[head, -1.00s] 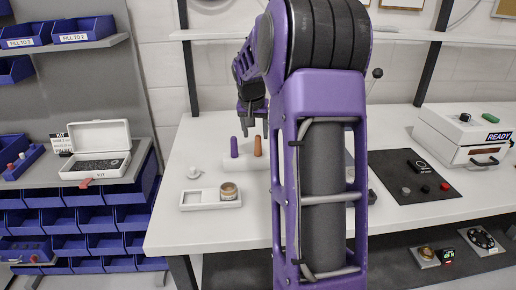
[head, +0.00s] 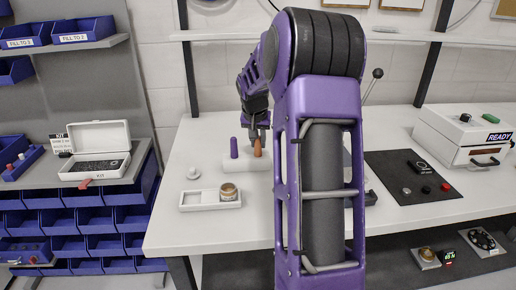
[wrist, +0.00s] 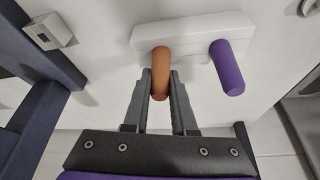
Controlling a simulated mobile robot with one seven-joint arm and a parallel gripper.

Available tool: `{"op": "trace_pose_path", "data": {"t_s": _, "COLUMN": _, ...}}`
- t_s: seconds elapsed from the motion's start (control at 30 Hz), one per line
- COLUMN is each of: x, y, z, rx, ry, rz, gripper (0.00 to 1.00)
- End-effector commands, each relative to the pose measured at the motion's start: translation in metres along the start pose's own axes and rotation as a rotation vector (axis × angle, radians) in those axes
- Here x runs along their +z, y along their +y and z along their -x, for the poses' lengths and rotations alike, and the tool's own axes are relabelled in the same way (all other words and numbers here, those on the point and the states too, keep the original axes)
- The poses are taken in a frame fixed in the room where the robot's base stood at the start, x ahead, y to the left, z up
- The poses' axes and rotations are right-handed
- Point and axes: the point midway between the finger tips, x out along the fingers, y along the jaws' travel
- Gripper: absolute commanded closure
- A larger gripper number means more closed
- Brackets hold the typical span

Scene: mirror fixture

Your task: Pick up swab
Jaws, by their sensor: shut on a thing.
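An orange-brown rounded swab (head: 257,151) stands upright at the white holder block (head: 229,164) on the bench. It also shows in the wrist view (wrist: 160,66), between my fingertips. My gripper (head: 257,137) has come down over it from above and is shut on it (wrist: 160,82). A similar purple stick (head: 234,147) stands beside it at the block, to the left in the head view and to the right in the wrist view (wrist: 227,68), untouched. Whether the swab's lower end is still in the block cannot be told.
In front of the block lies a white tray (head: 197,207) with a round tan-topped jar (head: 228,191). A small white knob (head: 193,172) stands near it. To the right are a black mat (head: 425,196) and a white box (head: 460,140). My arm hides the bench's middle.

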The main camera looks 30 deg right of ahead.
Motion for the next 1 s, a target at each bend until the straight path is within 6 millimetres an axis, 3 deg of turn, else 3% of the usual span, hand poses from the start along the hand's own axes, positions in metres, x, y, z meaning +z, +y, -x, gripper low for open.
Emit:
{"op": "trace_pose_path", "data": {"t_s": 0.33, "x": -0.003, "y": 0.000, "z": 0.008, "rx": 0.000, "ry": 0.001, "rz": 0.000, "gripper": 1.00}}
{"op": "trace_pose_path", "data": {"t_s": 0.7, "x": -0.031, "y": 0.000, "z": 0.073, "rx": 0.000, "ry": 0.003, "rz": -0.001, "gripper": 1.00}}
{"op": "trace_pose_path", "data": {"t_s": 1.0, "x": -0.038, "y": 0.000, "z": 0.093, "rx": 0.000, "ry": 0.000, "rz": 0.000, "gripper": 1.00}}
